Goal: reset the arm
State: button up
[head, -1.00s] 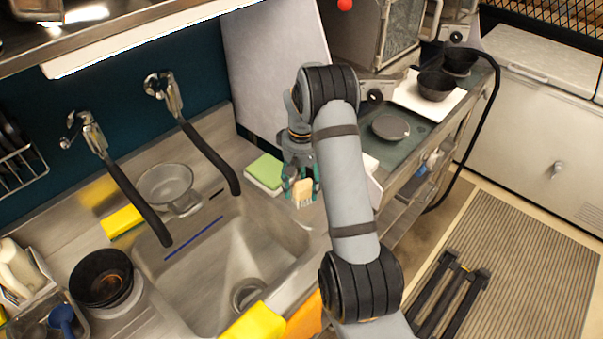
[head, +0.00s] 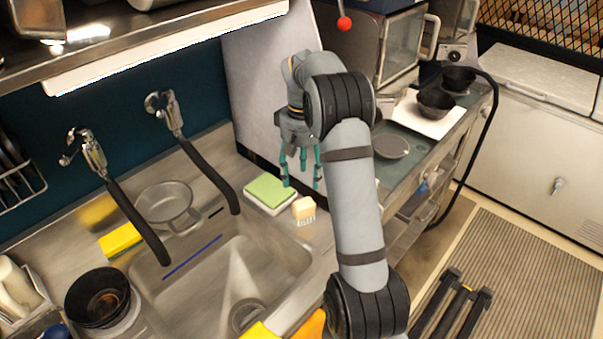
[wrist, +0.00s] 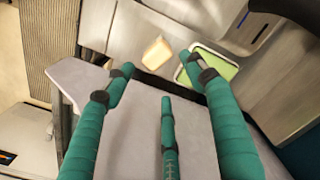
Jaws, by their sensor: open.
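My gripper (head: 301,170) is open and empty, its teal fingers pointing down above the counter to the right of the sink. A small brush with a pale block top and light bristles (head: 304,208) stands upright on the counter just below the fingers, apart from them. In the wrist view my gripper (wrist: 157,68) has its fingers spread wide, with nothing between them, and the brush (wrist: 156,52) shows beyond the fingertips. My arm is bent over the counter's right side.
A green sponge (head: 268,190) on a white holder sits left of the brush. A tall grey panel (head: 255,85) stands close behind my gripper. The sink (head: 215,275) with two black-handled taps lies left. Pans (head: 435,103) and an oven stand right.

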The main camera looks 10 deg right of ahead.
aim_at(301, 203)
notch_tip(301, 203, down, 11)
jog(key=shift+s+f+p, duration=0.1)
jog(key=shift+f+p, duration=0.1)
jog(key=shift+p, duration=0.2)
jog(key=shift+f, duration=0.35)
jog(key=shift+r+b, duration=0.65)
jog(key=shift+r, duration=1.35)
